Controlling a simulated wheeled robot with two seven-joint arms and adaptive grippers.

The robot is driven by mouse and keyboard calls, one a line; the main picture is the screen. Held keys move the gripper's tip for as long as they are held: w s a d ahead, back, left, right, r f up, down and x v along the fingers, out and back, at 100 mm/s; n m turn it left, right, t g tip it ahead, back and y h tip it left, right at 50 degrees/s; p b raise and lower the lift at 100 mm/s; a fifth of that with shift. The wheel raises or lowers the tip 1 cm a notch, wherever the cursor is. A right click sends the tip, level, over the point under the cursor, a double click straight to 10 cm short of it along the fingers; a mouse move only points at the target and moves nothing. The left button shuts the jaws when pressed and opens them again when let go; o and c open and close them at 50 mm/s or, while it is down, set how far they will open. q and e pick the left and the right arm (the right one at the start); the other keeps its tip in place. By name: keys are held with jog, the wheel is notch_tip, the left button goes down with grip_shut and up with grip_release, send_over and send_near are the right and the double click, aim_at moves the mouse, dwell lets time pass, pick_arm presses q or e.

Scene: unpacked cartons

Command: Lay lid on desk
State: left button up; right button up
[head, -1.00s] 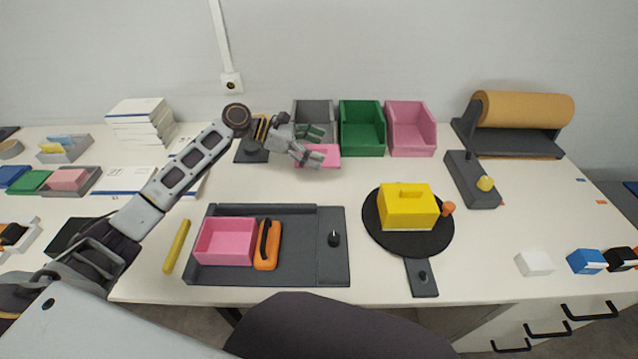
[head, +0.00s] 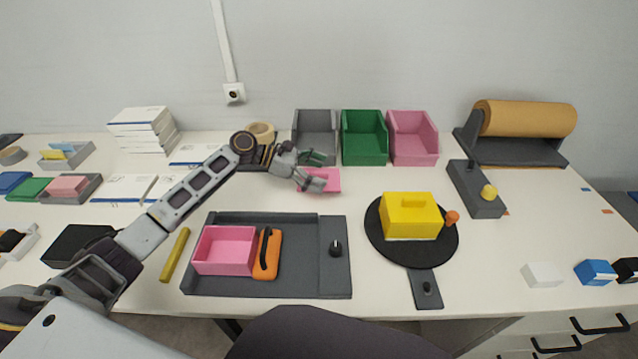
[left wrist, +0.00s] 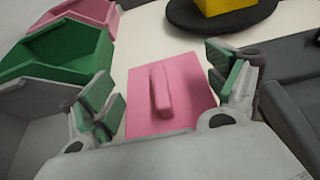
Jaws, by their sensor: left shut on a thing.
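The pink lid (head: 324,180), a flat square plate with a raised bar handle, is in front of the grey and green bins in the head view. I cannot tell whether the lid touches the white desk (head: 420,305). An open pink box (head: 225,240) stands in the dark tray (head: 300,285). My right gripper is not in view.
Grey (head: 315,125), green (head: 364,135) and pink (head: 412,135) bins stand along the wall. A yellow box (head: 410,220) sits on a black turntable (head: 385,245). An orange-handled tool (head: 266,262) is beside the pink box. The desk between bins and tray is fairly clear.

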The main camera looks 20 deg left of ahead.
pick_arm(q)
jog(key=shift+f, duration=0.45)
jog(key=shift+f+b, duration=0.45)
jog(key=shift+f, duration=1.2)
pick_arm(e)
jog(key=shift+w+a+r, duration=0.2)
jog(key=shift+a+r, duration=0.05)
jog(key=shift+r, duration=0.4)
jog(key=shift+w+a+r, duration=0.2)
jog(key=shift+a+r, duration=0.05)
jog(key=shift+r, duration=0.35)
pick_arm(q)
jog(key=shift+f, duration=0.1)
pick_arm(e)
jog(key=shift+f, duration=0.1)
pick_arm(q)
jog(key=o, duration=0.8)
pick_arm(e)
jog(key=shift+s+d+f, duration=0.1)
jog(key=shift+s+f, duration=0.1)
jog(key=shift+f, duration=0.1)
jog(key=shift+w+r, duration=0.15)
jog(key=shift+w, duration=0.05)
